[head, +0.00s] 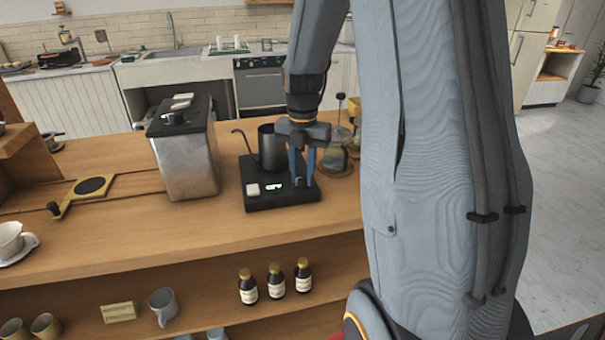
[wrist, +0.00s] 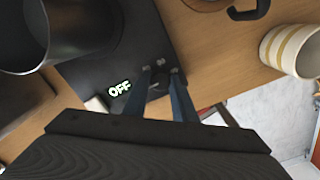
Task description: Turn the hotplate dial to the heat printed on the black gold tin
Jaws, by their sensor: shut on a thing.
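The black hotplate (head: 259,199) stands on the wooden counter, with a dark gooseneck kettle (head: 270,148) on it. My gripper (head: 302,180) points down at the hotplate's front right part. In the wrist view my gripper (wrist: 165,95) has its two blue fingers around the small dark dial (wrist: 158,84), shut on it. The hotplate's display (wrist: 119,88) reads OFF in the wrist view. The kettle also shows in the wrist view (wrist: 75,25). I cannot make out a black gold tin in either view.
A metal box-shaped machine (head: 188,160) stands left of the hotplate. A striped cup (wrist: 290,50) is near the counter edge in the wrist view. Several brown bottles (head: 275,281) stand on the shelf below. The counter front before the hotplate is clear.

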